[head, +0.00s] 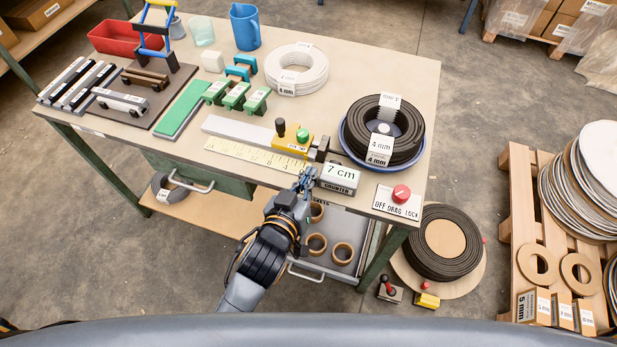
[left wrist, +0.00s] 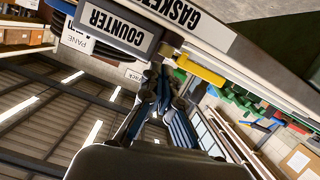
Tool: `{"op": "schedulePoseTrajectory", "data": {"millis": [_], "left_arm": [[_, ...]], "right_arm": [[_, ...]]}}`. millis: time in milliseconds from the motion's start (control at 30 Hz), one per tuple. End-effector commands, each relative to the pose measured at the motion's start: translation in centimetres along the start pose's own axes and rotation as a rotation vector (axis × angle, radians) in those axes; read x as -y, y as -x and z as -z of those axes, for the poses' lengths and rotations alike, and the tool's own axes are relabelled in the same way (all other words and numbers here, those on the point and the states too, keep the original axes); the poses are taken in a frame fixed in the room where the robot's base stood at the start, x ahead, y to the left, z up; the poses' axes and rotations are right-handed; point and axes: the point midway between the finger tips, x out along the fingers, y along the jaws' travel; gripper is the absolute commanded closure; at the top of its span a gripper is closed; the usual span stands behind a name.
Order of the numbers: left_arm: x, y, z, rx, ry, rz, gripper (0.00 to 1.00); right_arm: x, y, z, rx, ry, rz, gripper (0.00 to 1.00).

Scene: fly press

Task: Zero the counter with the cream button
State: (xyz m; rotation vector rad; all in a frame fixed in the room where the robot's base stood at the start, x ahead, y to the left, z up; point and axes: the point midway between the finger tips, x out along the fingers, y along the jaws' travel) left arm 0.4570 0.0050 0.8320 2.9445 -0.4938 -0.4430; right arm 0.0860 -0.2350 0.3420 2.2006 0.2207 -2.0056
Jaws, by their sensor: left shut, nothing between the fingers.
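The counter (head: 338,178) is a small grey box at the front edge of the workbench, with "7 cm" on its top. In the left wrist view the counter's labelled face (left wrist: 118,30) shows large and close. I cannot make out the cream button in either view. My left gripper (head: 307,177) is shut and empty, its tips right beside the counter's left end. In the left wrist view the gripper's tips (left wrist: 163,72) are just by the counter's end; I cannot tell whether they touch it. My right gripper is not in view.
A ruler (head: 255,155) and a yellow block (head: 290,140) with black and green knobs lie left of the counter. A drag-lock panel with a red knob (head: 401,193) is on its right, and a black coil (head: 384,130) behind. An open drawer (head: 335,225) holds rings below.

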Motion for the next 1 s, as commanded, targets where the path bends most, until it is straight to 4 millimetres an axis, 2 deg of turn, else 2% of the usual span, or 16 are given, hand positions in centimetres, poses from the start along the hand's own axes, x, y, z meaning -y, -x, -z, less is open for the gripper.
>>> {"op": "schedulePoseTrajectory", "data": {"millis": [400, 633, 1000], "left_arm": [[0.0, -0.1, -0.5, -0.001, 0.000, 0.000, 1.00], [0.2, -0.7, -2.5, 0.002, 0.001, 0.001, 1.00], [0.3, -0.2, -3.1, 0.016, 0.000, 0.003, 1.00]], "right_arm": [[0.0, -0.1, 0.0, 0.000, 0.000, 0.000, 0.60], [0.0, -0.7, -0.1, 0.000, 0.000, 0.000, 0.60], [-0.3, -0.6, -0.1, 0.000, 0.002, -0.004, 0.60]]}}
